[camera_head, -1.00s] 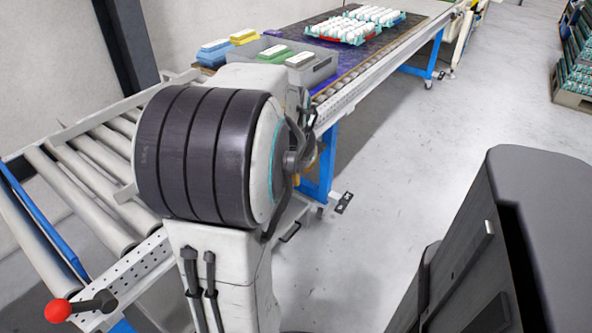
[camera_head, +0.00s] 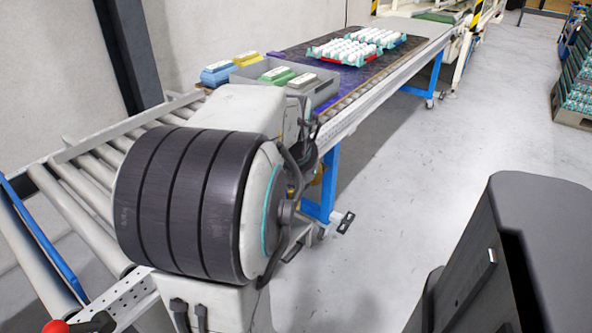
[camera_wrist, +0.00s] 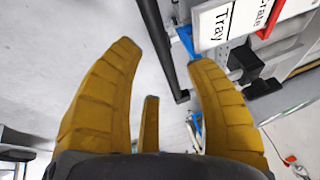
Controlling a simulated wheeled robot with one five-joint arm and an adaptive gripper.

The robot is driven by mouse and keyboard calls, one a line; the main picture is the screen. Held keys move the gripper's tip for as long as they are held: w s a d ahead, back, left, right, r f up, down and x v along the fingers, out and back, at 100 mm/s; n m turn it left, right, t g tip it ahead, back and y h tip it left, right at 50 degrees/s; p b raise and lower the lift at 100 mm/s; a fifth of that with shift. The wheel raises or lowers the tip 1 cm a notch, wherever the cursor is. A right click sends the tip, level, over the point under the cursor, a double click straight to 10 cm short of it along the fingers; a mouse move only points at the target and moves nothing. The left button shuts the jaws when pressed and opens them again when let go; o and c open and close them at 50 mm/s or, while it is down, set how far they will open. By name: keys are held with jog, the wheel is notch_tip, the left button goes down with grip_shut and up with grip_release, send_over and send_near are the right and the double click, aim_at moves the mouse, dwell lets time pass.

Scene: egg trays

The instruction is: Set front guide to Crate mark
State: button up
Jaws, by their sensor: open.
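My gripper (camera_wrist: 160,55) is open and empty in the wrist view, its yellow fingers spread over the grey floor. To the right of the fingertips is a white plate (camera_wrist: 222,22) lettered "Crate" and "Tray". A red part (camera_wrist: 276,16) crosses beside it, and a black clamp-like part (camera_wrist: 250,68) sits just below, near the right finger. I cannot tell for sure which of these belongs to the front guide. In the head view my arm hides the gripper almost fully.
A red knob (camera_head: 56,327) shows at the lower left corner of the roller conveyor (camera_head: 72,205). A grey crate (camera_head: 318,86) with coloured egg boxes stands on the line, with egg trays (camera_head: 345,52) beyond. Bare floor (camera_head: 420,180) lies right of the conveyor.

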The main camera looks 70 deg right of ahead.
jog(key=v, duration=0.8)
jog(key=shift+r, duration=0.35)
jog(key=shift+a, duration=0.15)
